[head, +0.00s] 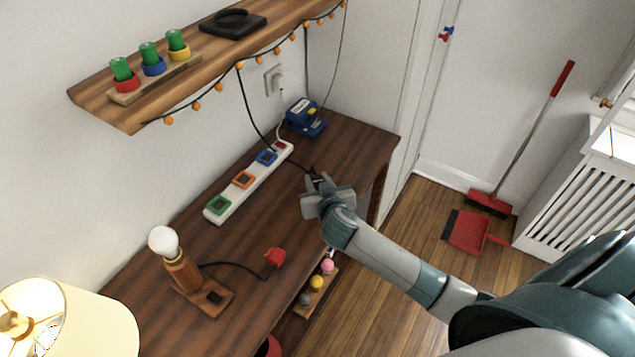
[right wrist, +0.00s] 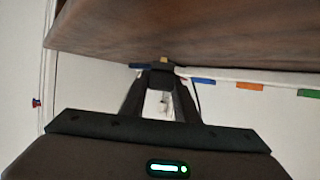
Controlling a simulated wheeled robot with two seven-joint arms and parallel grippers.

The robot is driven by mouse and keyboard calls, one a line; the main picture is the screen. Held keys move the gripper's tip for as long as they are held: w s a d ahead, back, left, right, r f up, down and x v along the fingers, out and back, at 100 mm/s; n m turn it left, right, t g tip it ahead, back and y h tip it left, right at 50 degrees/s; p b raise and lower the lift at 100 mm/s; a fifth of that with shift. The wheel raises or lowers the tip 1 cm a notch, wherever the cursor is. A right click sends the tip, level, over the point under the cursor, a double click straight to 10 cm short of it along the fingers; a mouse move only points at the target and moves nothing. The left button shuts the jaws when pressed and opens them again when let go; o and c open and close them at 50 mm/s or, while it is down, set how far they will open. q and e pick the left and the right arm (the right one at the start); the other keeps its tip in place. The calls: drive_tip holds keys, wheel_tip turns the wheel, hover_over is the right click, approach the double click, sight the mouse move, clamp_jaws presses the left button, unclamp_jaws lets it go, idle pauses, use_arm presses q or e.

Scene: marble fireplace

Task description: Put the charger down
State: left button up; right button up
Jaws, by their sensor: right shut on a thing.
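My right gripper (head: 318,185) is over the far right part of the brown table (head: 330,145). It is shut on the charger, a small dark block (right wrist: 160,79) between the fingers in the right wrist view. In the head view the charger is mostly hidden by the gripper; only a dark bit shows at the fingertips. A black cord runs from the shelf's light string down to it. I cannot tell whether the charger touches the table. My left gripper is not in view.
A white power strip (head: 225,209) with coloured sockets lies left of the gripper. A blue device (head: 306,117) stands behind it. A bulb lamp (head: 182,270) with a red plug (head: 275,257) is nearer.

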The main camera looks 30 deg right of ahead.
drive_tip(key=shift+f, duration=0.65)
drive_tip(key=shift+f, duration=0.35)
drive_tip(key=shift+f+b, duration=0.25)
drive_tip(key=shift+b, duration=0.2)
drive_tip(key=o, duration=1.1)
drive_tip(key=shift+c, duration=0.2)
drive_tip(key=shift+r, duration=0.15)
